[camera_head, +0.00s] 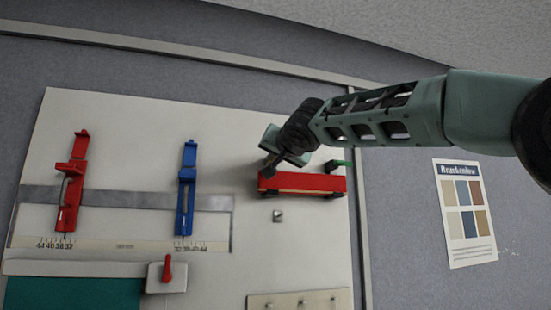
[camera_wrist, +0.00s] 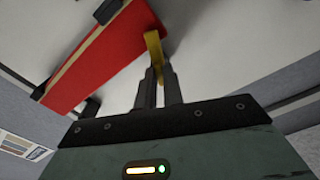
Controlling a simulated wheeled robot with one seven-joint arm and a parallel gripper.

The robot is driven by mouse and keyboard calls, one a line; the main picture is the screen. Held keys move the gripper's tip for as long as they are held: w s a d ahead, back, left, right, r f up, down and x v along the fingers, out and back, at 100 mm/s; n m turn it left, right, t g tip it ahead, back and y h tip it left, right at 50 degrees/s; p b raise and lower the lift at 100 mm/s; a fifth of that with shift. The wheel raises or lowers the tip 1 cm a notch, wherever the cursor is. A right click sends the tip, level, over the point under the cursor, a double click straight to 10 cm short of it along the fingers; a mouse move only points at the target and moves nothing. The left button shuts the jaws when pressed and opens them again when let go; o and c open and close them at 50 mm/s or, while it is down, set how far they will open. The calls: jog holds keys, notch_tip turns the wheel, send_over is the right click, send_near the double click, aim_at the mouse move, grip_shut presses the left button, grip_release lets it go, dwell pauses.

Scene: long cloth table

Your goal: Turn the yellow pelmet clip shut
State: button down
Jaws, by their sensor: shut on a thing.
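The yellow pelmet clip (camera_wrist: 153,47) shows in the wrist view at the edge of a red bar (camera_wrist: 108,58). My gripper (camera_wrist: 159,75) is shut on the clip, its two dark fingers close together around its lower part. In the head view the red bar (camera_head: 300,183) is mounted level on the pale board. There my gripper (camera_head: 270,168) is at the bar's upper left end, and the yellow clip is hidden. I cannot tell how far the clip is turned.
A green lever (camera_head: 340,163) is by the bar's right end. A small metal knob (camera_head: 278,216) is below it. Red (camera_head: 70,195) and blue (camera_head: 186,190) sliders stand left on the board. A red-handled latch (camera_head: 167,272) is lower down. A colour chart (camera_head: 464,212) hangs right.

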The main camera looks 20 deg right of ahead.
jog(key=n+b, duration=0.1)
jog(key=n, duration=0.3)
jog(key=shift+d+n+b, duration=0.1)
jog(key=shift+n+b, duration=0.25)
jog(key=shift+n, duration=0.05)
jog(key=c, duration=1.5)
grip_release()
jog(key=s+b, duration=0.8)
jog(key=s, duration=0.9)
jog(key=shift+s, duration=0.25)
